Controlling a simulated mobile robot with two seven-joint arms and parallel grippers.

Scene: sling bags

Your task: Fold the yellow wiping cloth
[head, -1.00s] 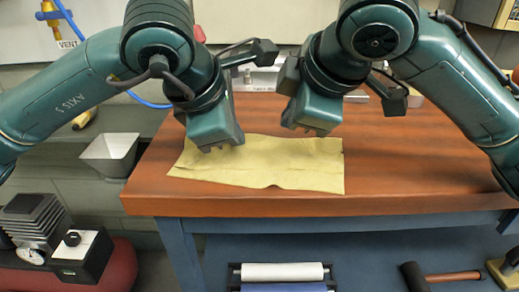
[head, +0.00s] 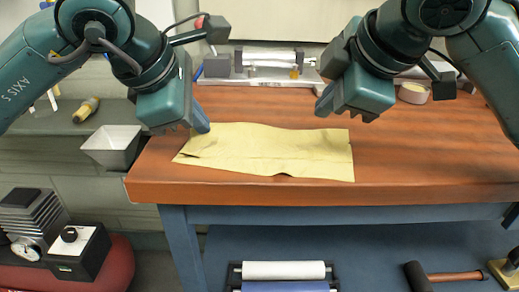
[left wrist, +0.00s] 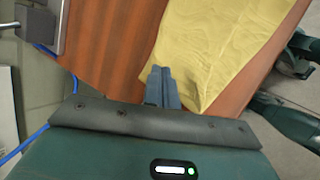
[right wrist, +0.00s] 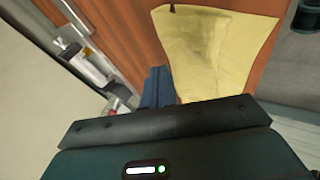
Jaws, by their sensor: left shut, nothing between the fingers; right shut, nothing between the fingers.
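The yellow wiping cloth (head: 270,152) lies as a wide, flat strip near the front edge of the brown workbench (head: 420,150). Its left end looks a little creased. It also shows in the left wrist view (left wrist: 215,45) and in the right wrist view (right wrist: 215,55). My left gripper (head: 202,125) is shut and empty above the cloth's back left corner; its fingers show together in the left wrist view (left wrist: 160,88). My right gripper (head: 324,102) is shut and empty, behind and above the cloth's right part; its closed fingers show in the right wrist view (right wrist: 157,86).
A metal vise-like fixture (head: 268,68) stands at the back of the bench, with a tape roll (head: 413,92) to its right. A grey bin (head: 112,145) hangs left of the bench. The bench top right of the cloth is clear.

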